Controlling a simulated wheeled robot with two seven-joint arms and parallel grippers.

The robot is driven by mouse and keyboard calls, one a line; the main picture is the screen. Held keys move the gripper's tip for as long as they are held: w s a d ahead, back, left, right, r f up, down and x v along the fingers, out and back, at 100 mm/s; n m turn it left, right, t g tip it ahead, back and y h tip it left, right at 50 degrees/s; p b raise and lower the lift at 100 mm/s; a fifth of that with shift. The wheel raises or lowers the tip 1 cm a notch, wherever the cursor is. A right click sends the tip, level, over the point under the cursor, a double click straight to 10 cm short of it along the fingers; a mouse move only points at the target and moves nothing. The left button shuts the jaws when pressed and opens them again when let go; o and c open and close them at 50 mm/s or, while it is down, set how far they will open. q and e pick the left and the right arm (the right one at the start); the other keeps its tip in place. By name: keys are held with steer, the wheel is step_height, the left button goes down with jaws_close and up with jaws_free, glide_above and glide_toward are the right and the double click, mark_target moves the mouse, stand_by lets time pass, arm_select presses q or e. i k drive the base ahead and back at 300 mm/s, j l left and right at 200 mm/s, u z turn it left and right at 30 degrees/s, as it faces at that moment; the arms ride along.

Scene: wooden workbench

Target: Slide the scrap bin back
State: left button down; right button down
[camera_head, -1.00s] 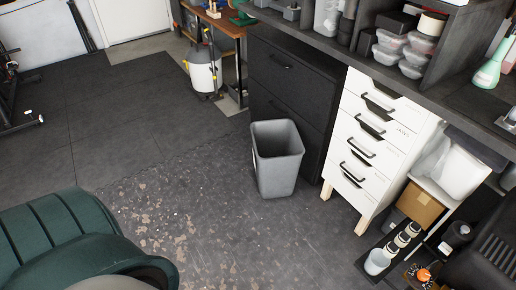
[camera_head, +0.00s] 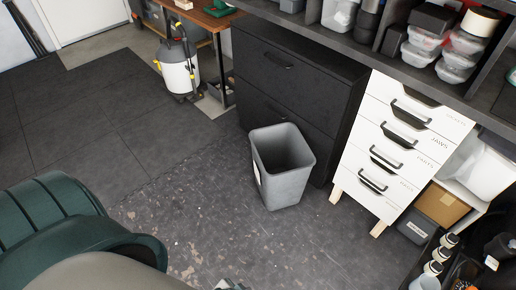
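The scrap bin (camera_head: 282,185) is a grey, open-topped plastic bin with a pale label on its left side. It stands upright on the floor in front of the black drawer cabinet, left of the white drawer unit. It looks empty, though its bottom is hidden. A small grey part (camera_head: 230,284) just enters at the bottom edge, apart from the bin; it looks like the tip of my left gripper, too cut off to show its opening. My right gripper is out of view.
The black cabinet (camera_head: 290,95) is behind the bin. The white drawer unit (camera_head: 385,150) stands to its right on wooden legs. A white sprayer (camera_head: 178,68) stands at the back left. The dark floor left of the bin is clear.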

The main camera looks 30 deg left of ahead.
mark_target(283, 162)
steer(key=i+j+z, duration=0.25)
steer(key=j, duration=0.75)
steer(key=j+z, duration=0.25)
steer(key=j, duration=0.75)
steer(key=i+j+z, duration=0.25)
steer(key=j, duration=0.8)
steer(key=j+z, duration=0.3)
steer(key=j, duration=0.75)
steer(key=i+j, duration=0.15)
steer(key=j, duration=0.25)
steer(key=i+j+z, duration=0.1)
steer(key=j, duration=0.3)
